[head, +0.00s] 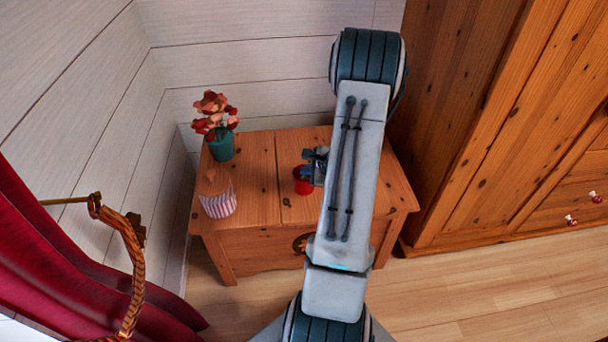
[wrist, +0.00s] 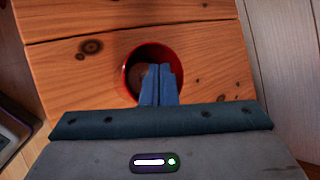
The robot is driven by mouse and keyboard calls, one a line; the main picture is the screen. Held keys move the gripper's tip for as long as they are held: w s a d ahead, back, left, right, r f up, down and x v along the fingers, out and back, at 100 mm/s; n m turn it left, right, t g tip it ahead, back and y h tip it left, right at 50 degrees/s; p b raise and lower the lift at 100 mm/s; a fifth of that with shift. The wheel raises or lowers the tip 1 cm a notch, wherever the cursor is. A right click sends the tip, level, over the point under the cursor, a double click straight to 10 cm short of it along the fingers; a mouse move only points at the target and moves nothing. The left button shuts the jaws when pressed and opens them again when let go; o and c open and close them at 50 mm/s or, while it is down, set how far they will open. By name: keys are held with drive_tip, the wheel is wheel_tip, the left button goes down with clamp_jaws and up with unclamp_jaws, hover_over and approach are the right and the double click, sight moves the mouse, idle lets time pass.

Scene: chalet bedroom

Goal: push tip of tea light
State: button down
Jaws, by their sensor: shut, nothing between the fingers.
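The tea light appears as a small round red cup (head: 302,187) on top of the wooden chest (head: 257,180). In the wrist view the red cup (wrist: 129,68) shows as a red ring with a dark brown inside. My gripper (head: 307,173) is at the cup in the head view, partly behind my arm. In the wrist view the blue fingers of my gripper (wrist: 158,72) are together and empty, and overlap the cup's opening. They hide its near side and part of its inside. I cannot tell whether the fingertips touch it.
A teal pot with red flowers (head: 220,146) stands at the chest's back left. A red-and-white striped cup (head: 218,204) with a brown top stands at its front left. A tall wooden wardrobe (head: 470,120) is close on the right. Pale plank walls (head: 255,60) stand behind and left.

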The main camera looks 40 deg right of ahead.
drive_tip(key=shift+f+b, duration=0.2)
drive_tip(key=shift+b, duration=0.1)
drive_tip(key=shift+f+b, duration=0.3)
drive_tip(key=shift+b, duration=0.25)
drive_tip(key=shift+r, duration=0.55)
drive_tip(key=shift+r+p, duration=1.6)
drive_tip(key=shift+r, duration=1.3)
drive_tip(key=shift+a+r, duration=0.1)
